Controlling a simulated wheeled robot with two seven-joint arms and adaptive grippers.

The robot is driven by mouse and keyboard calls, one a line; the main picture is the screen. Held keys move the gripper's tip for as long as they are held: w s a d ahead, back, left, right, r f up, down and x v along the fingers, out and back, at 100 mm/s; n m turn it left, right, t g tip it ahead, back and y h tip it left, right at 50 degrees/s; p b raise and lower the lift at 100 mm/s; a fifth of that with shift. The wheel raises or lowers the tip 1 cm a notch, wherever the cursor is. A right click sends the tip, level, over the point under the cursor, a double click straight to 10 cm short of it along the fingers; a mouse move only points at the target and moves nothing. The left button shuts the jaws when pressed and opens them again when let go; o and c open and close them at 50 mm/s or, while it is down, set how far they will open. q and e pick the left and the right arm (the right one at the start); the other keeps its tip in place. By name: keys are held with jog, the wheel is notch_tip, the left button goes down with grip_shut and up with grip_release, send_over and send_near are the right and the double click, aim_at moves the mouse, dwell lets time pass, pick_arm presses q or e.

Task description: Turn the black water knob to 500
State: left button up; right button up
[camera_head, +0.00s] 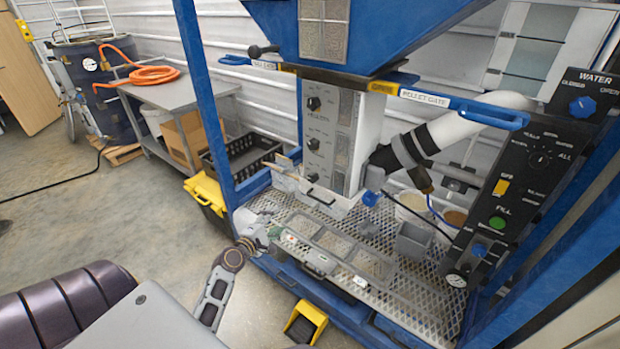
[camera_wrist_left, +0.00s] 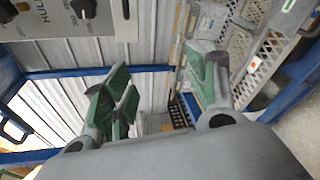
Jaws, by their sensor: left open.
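The black water knob (camera_head: 540,158) sits on the black control panel (camera_head: 515,180) at the right, with a ring of markings around it. The markings are too small to read surely, so its setting cannot be told. My left gripper (camera_head: 279,232) is low by the front left of the hopper frame, far to the left of this knob. In the left wrist view its green-padded fingers (camera_wrist_left: 165,95) are wide apart with nothing held between them. That view does not show the water knob. My right gripper is not in view.
A blue knob (camera_head: 582,107) sits above the panel, and a green button (camera_head: 497,222) below. Other black knobs (camera_head: 313,103) are on the white column. The blue pellet gate handle (camera_head: 490,113) juts out left of the panel. A mesh bench (camera_head: 420,305) holds trays.

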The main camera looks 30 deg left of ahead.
pick_arm(q)
jog(key=w+d+r+n+t+h, duration=0.1)
jog(key=d+r+n+t+h, duration=0.1)
jog(key=r+n, duration=0.8)
jog(key=d+n, duration=0.1)
jog(key=n, duration=0.3)
jog(key=shift+w+d+n+h, duration=0.25)
jog(key=shift+d+n+h, duration=0.05)
jog(key=shift+d, duration=0.05)
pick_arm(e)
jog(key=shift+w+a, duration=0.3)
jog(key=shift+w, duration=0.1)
pick_arm(q)
jog(key=shift+r, duration=0.1)
jog(key=shift+w, duration=0.15)
send_near(311, 179)
jog(key=shift+w, duration=0.55)
jog(key=shift+w+d+p, duration=0.15)
jog(key=shift+w+p, duration=0.3)
jog(key=shift+w, duration=1.65)
jog(key=shift+w+d+p, duration=0.15)
jog(key=shift+w+p, duration=0.25)
jog(key=shift+w, duration=1.7)
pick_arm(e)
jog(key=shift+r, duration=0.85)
